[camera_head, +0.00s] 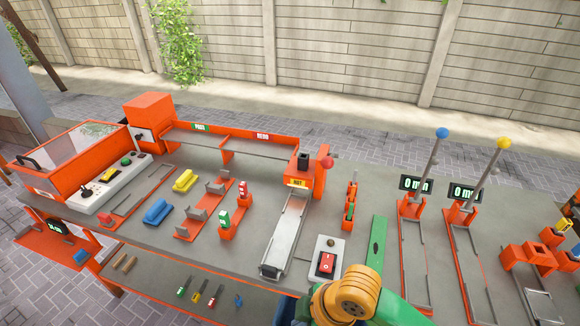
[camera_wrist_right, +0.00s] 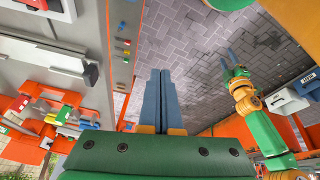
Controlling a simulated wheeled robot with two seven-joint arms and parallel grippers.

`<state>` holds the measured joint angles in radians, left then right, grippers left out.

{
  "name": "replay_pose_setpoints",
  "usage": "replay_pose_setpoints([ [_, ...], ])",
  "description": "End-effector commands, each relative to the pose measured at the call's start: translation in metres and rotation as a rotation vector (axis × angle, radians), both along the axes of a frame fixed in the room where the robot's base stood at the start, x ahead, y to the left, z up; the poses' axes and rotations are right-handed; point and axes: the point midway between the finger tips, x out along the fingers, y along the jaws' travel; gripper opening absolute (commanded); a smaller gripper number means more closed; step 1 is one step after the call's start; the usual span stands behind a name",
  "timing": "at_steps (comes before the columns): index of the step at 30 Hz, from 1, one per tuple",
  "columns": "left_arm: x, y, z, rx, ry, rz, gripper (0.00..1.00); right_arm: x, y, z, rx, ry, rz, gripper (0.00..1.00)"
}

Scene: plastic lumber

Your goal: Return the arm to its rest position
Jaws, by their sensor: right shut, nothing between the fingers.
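My right gripper (camera_wrist_right: 160,100) shows in the right wrist view. Its two blue-grey fingers lie together with nothing between them. They are beside the orange table edge, with grey paving behind them. Another arm of mine, green and orange, shows at the right of that view, and its gripper (camera_wrist_right: 231,60) ends in two thin blue fingers that look apart and empty. In the head view a green arm link with an orange-yellow joint (camera_head: 345,297) comes in at the bottom centre. No fingertips show in that view.
The grey worktable (camera_head: 150,225) carries orange fixtures, a metal chute (camera_head: 287,235), a red-switch box (camera_head: 327,260), yellow (camera_head: 185,180) and blue (camera_head: 157,211) pieces, and two posts with displays (camera_head: 417,184) at right. A lower shelf (camera_head: 150,285) holds small coloured parts. Paving lies beyond the table.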

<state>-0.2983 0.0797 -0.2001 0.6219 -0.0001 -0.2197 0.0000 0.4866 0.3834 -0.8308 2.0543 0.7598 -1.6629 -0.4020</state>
Motion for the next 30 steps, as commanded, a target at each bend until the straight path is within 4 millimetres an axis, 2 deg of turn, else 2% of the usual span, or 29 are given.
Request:
replay_pose_setpoints([
  [4,-0.001,0.0,0.0,0.0,0.002,0.0,0.5,-0.01,0.002,-0.007,0.12,0.03,-0.267,0.0],
  [8,-0.001,0.0,0.0,0.001,0.003,0.0,0.5,-0.017,-0.021,-0.017,0.168,0.06,-0.56,0.0],
  [14,-0.002,0.0,0.0,0.001,0.004,0.0,0.5,-0.042,-0.084,-0.039,0.12,0.089,-0.987,0.0],
  [18,-0.002,0.0,0.0,0.001,0.004,0.0,0.5,-0.072,-0.135,-0.051,0.024,0.087,-1.242,0.0],
  [20,-0.002,0.0,0.0,0.001,0.004,0.0,0.5,-0.085,-0.154,-0.056,-0.022,0.082,-1.324,0.0],
  [25,-0.002,0.0,-0.003,0.001,0.005,0.0,0.5,-0.076,-0.149,-0.116,-0.041,0.111,-1.302,0.0],
  [30,-0.002,0.0,-0.006,0.001,0.005,0.0,0.5,-0.084,-0.148,-0.179,-0.068,0.143,-1.291,0.0],
])
